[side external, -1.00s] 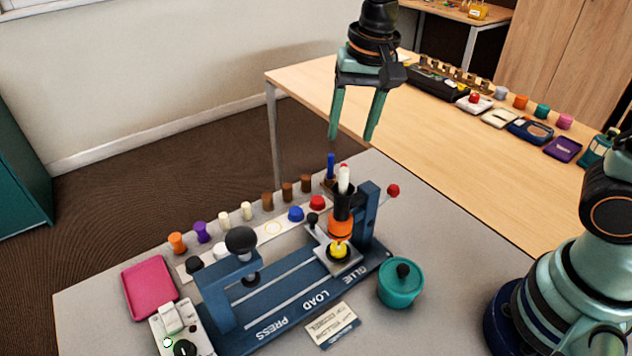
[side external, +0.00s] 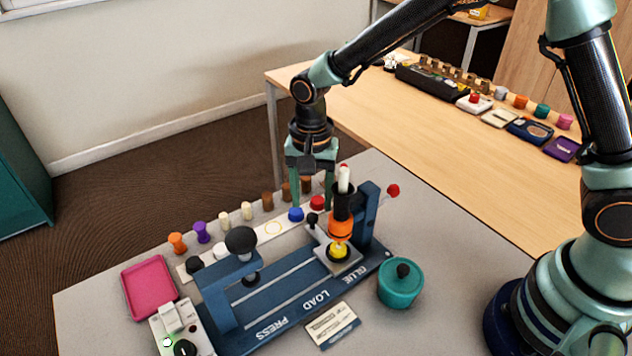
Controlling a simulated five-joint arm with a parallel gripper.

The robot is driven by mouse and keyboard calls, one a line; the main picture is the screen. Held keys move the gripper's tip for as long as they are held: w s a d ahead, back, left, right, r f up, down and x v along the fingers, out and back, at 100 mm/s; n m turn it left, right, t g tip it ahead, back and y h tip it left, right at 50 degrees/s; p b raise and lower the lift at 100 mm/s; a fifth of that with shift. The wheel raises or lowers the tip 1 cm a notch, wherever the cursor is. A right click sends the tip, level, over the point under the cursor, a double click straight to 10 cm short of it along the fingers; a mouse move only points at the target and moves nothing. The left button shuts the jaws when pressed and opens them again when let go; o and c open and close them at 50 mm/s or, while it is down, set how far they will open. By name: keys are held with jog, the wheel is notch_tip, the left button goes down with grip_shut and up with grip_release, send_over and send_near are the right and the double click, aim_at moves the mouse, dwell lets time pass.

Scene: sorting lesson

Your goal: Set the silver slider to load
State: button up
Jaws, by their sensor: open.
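The silver slider (side external: 325,257) sits on the rails of the blue jig (side external: 268,300), at the end marked GLUE. A yellow piece (side external: 340,250) is on it, below an orange-collared dispenser (side external: 341,228). A small black knob (side external: 312,218) stands at the slider's far left corner. The word LOAD (side external: 316,301) is printed at the middle of the jig's front edge, with PRESS to its left. My gripper (side external: 312,202) points down with open, empty fingers, just above and behind the knob in the picture. Whether the fingers straddle the knob I cannot tell.
A blue post (side external: 368,215) with a red ball rises right of the dispenser. The press with a black knob (side external: 240,240) stands at the left end. A row of coloured pegs (side external: 201,232) lies behind. A teal pot (side external: 401,290) stands at right, a pink tray (side external: 150,287) at left.

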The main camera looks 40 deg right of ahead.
aim_at(312, 215)
jog(key=shift+f, duration=1.95)
grip_shut()
